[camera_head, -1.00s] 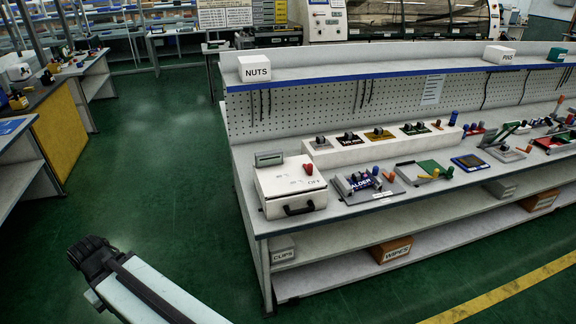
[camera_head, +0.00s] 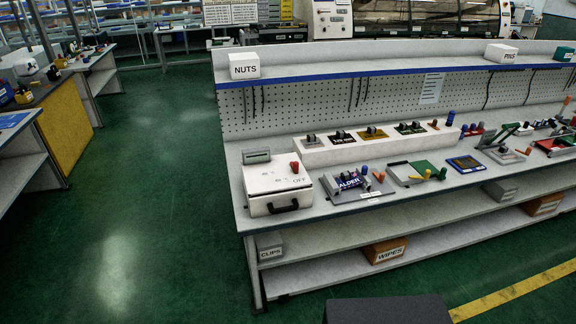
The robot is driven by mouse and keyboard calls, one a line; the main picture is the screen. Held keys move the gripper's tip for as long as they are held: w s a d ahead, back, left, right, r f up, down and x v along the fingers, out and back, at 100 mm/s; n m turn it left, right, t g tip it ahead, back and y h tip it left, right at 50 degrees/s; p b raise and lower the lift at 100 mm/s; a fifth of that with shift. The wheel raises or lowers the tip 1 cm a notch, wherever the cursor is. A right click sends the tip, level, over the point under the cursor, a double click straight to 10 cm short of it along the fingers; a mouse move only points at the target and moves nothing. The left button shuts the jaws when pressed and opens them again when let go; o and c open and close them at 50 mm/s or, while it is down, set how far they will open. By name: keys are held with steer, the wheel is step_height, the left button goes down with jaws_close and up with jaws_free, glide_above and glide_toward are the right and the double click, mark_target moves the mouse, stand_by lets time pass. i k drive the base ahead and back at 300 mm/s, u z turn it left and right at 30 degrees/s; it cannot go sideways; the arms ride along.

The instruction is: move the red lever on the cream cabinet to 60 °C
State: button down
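A cream-white cabinet (camera_head: 275,205) with a dark front handle sits at the left end of the long bench. A small red lever (camera_head: 295,167) stands on its top near the right rear, close to the printed word OFF. Other marks on the top are too small to read, so I cannot make out 60 °C. A grey box like a display (camera_head: 256,156) stands at the cabinet's rear left edge. My gripper is not in view. A dark block at the bottom edge may be part of my arm; nothing touches the lever.
The bench (camera_head: 243,222) holds a row of fixtures right of the cabinet, including one marked ALDER (camera_head: 352,181). A white raised strip (camera_head: 312,158) with several knobs lies behind. A WIPES box (camera_head: 385,251) is on the lower shelf. The green floor (camera_head: 150,220) at left is clear.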

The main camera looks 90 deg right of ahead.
mark_target(294, 164)
steer(key=u, duration=0.05)
steer(key=i, duration=2.85)
steer(key=z, duration=4.55)
steer(key=i, duration=1.05)
steer(key=z, duration=0.05)
